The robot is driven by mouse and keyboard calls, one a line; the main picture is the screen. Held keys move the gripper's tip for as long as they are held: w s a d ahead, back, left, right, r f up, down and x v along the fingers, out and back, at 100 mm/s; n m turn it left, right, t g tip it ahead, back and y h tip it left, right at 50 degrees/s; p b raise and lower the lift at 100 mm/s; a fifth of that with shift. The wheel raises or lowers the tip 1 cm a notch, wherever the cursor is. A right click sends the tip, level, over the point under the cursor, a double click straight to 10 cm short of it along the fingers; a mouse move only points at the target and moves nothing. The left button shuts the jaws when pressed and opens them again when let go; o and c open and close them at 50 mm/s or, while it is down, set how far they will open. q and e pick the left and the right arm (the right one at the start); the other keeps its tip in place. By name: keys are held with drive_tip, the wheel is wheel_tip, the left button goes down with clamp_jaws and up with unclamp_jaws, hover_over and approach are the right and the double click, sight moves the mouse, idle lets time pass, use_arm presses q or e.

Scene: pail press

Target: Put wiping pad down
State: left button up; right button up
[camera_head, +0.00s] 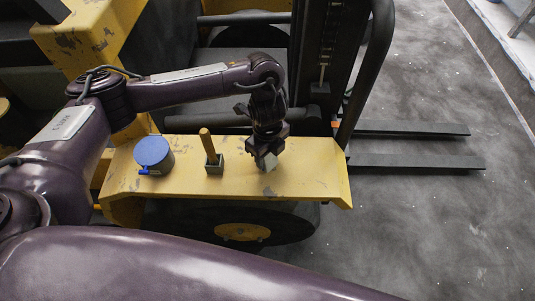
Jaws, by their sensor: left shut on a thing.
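My left gripper points down over the right part of the yellow shelf (315,184) and is shut on the pad. The pad is at or just above the shelf's surface; I cannot tell whether it touches. The fingers hide part of the pad. My right gripper is not in view.
On the shelf stand a blue-lidded pail (153,152) at the left and a wooden handle (208,144) upright in a small dark holder (214,166). Forklift forks (420,162) stick out to the right. The shelf's right end is clear.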

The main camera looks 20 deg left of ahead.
use_arm(q)
drive_tip(key=o, duration=1)
drive_tip(key=shift+f, duration=0.15)
drive_tip(key=shift+f+b, duration=0.25)
drive_tip(key=shift+b, duration=0.15)
drive_tip(key=r, duration=0.2)
drive_tip(key=r+p, duration=0.1)
drive_tip(key=r, duration=0.2)
drive_tip(key=a+r, duration=0.1)
drive_tip(key=r, duration=0.2)
drive_tip(key=shift+w+p, duration=0.25)
drive_tip(key=shift+p, duration=0.15)
drive_tip(key=shift+f, duration=0.1)
